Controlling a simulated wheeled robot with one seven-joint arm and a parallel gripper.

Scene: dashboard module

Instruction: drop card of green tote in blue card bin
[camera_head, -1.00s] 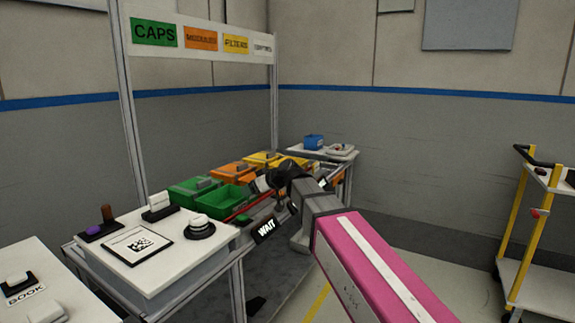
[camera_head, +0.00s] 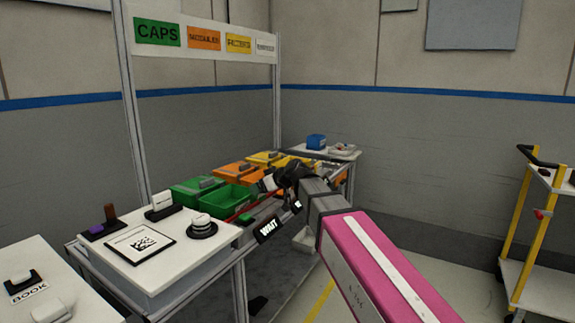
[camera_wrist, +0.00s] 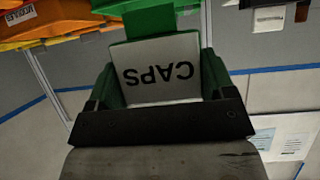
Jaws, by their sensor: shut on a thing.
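A white card marked CAPS (camera_wrist: 160,72) shows upside down in the wrist view, held at my gripper (camera_wrist: 160,100). A green piece (camera_wrist: 150,22) stands behind its upper edge. A blue bin (camera_head: 316,142) sits on the far white table, beyond my arm.
Orange (camera_head: 233,174) and yellow (camera_head: 262,159) totes line the rack behind my gripper.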

